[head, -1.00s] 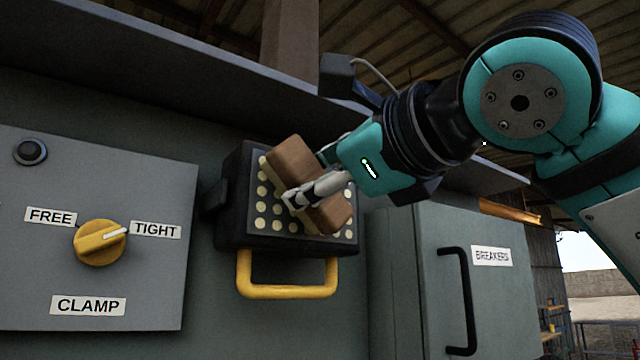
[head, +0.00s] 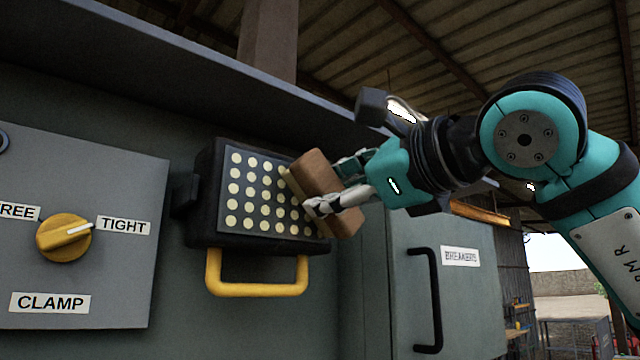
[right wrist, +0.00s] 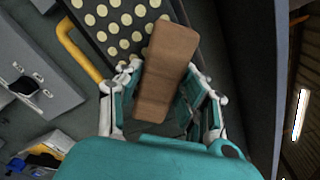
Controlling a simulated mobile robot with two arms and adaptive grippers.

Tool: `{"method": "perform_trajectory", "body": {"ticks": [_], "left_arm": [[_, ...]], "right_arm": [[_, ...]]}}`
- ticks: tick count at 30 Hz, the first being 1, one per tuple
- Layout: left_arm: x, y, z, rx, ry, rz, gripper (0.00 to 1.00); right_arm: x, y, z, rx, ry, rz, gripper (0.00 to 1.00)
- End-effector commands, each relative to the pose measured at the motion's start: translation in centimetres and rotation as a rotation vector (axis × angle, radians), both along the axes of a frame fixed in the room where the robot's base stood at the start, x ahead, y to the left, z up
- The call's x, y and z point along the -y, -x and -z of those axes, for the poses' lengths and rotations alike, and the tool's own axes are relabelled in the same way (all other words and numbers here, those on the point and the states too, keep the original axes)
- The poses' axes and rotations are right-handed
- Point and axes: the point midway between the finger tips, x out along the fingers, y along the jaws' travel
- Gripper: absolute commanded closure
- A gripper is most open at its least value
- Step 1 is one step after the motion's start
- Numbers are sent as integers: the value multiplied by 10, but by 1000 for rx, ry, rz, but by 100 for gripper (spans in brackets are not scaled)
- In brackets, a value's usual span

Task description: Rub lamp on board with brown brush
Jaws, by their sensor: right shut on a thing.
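The lamp (head: 262,198) is a black box with rows of pale round lights and a yellow handle, mounted on the grey board (head: 190,285). My right gripper (head: 335,200) is shut on the brown brush (head: 316,176). The brush is a tilted brown block, with its pale bristle side toward the right edge of the lamp's face. It overlaps that edge; I cannot tell whether it touches. In the right wrist view the brush (right wrist: 166,70) sits between the fingers, with the lamp (right wrist: 112,22) behind it. My left gripper is not in view.
A grey panel left of the lamp carries a yellow CLAMP knob (head: 64,238) pointing to TIGHT. A BREAKERS cabinet (head: 455,290) with a black handle (head: 428,300) stands to the right, below my right arm. A ledge (head: 250,85) runs above the lamp.

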Motion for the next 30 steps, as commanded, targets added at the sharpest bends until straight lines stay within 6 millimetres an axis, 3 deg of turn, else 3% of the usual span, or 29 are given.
{"method": "perform_trajectory", "body": {"ticks": [9,30], "left_arm": [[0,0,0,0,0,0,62],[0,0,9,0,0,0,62]], "right_arm": [[8,-6,0,-1,0,1,88],[-28,20,1,1,2,-1,88]]}}
